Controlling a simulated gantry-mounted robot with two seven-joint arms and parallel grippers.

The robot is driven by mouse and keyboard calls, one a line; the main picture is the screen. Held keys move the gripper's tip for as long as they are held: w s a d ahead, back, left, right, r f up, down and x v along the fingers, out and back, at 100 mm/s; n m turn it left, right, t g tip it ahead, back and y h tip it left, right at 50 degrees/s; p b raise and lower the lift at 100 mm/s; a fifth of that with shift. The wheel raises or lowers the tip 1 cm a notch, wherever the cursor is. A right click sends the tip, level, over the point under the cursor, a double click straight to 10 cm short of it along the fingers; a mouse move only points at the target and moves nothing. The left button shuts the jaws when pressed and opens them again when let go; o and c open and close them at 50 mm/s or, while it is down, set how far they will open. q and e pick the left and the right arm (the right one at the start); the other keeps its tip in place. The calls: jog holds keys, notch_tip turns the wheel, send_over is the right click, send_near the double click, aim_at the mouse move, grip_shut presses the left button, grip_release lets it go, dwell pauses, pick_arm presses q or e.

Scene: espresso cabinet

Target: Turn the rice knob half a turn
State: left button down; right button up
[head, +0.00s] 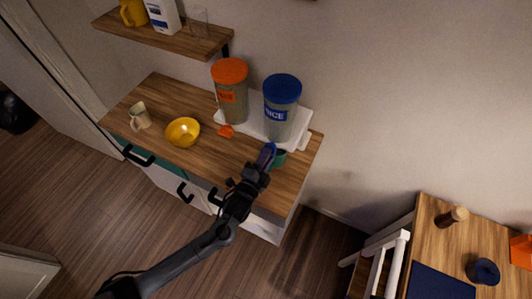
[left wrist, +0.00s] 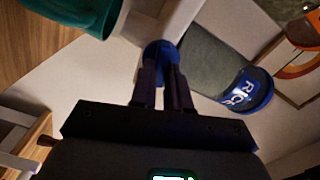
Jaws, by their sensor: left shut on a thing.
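The rice dispenser (head: 279,112) is a clear grey canister with a blue lid and a blue RICE label, standing on a white base at the back right of the cabinet top. It also shows in the left wrist view (left wrist: 205,65). The blue rice knob (left wrist: 160,48) sits at the front of the dispenser's base. My left gripper (head: 266,156) reaches it from the front, and its two fingers (left wrist: 160,72) are shut on the knob's sides. In the head view the fingers mostly hide the knob. My right gripper is in neither view.
An orange-lidded dispenser (head: 232,100) with an orange knob (head: 226,131) is left of the rice one. A yellow bowl (head: 183,132) and a beige mug (head: 140,117) stand farther left.

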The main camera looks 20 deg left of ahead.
pick_arm(q)
jog(key=shift+m+p, duration=0.95)
jog(key=shift+m, duration=0.65)
jog(key=shift+f, duration=0.1)
jog(key=c, duration=1.1)
grip_release()
jog(key=s+a, duration=0.1)
jog(key=s, duration=0.9)
jog(key=shift+s, duration=0.35)
